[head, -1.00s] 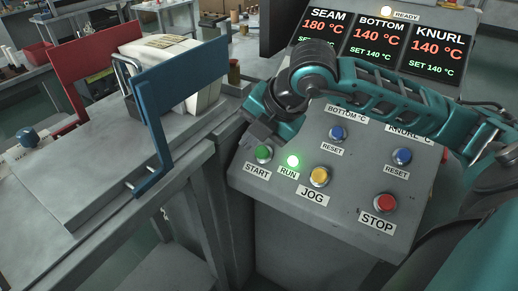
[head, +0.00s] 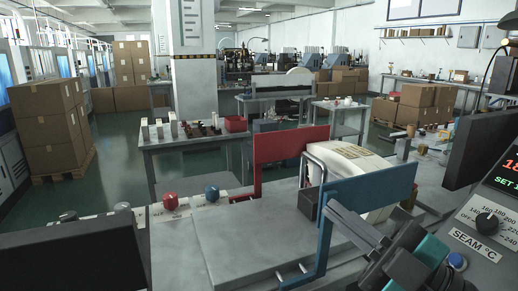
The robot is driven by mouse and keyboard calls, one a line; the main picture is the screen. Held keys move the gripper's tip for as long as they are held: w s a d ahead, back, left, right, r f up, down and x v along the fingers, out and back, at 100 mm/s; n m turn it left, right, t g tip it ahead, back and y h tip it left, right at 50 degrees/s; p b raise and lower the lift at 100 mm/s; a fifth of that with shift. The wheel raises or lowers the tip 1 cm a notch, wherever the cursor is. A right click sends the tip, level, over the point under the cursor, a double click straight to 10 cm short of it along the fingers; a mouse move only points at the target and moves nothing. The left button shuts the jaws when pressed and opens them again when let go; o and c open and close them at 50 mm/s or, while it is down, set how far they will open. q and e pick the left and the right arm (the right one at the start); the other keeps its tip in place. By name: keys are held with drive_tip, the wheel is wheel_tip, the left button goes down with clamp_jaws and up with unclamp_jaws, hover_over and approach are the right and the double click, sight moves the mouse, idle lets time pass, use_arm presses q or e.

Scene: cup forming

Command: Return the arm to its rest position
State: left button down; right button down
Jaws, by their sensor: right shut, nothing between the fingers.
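My right gripper (head: 340,218) shows at the lower right of the head view, with its arm coming in from the bottom right. Its grey fingers are shut and empty and point up and left. They overlap the lower part of the blue plate (head: 368,194) in the picture; I cannot tell whether they touch it. The control panel (head: 470,215) is cut off by the right edge, with a black SEAM °C dial (head: 488,222) and part of a display in view. A blue button (head: 457,261) shows beside my arm. My left gripper is out of view.
A dark panel (head: 75,255) fills the lower left. Tables and cartons (head: 50,130) stand farther back, with open floor between.

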drive_tip(key=w+d+f+m+t+h, duration=0.2)
drive_tip(key=d+f+m+t+h, duration=0.1)
drive_tip(key=d+m+h, duration=0.3)
drive_tip(key=w+d+f+m+t+h, duration=0.2)
drive_tip(key=d+m+t+h, duration=0.15)
drive_tip(key=m+h, duration=0.55)
drive_tip(key=s+d+f+m+g+h, duration=0.2)
drive_tip(key=d+f+m+g+h, duration=0.25)
drive_tip(key=f, duration=0.55)
drive_tip(key=s+a+f+n+g+y, duration=0.1)
drive_tip(key=s+a+f+g+y, duration=0.25)
drive_tip(key=s+f+g, duration=1.2)
drive_tip(key=w+a+f+t+p, duration=0.1)
drive_tip(key=w+f+t, duration=0.1)
drive_tip(key=f+t, duration=0.2)
drive_tip(key=w+a+f+t+p, duration=0.1)
drive_tip(key=w+a+f+t, duration=0.1)
drive_tip(key=f+t, duration=0.3)
drive_tip(key=shift+w+a+n+t+y, duration=0.3)
drive_tip(key=shift+w+n+t, duration=0.05)
drive_tip(key=shift+w, duration=0.5)
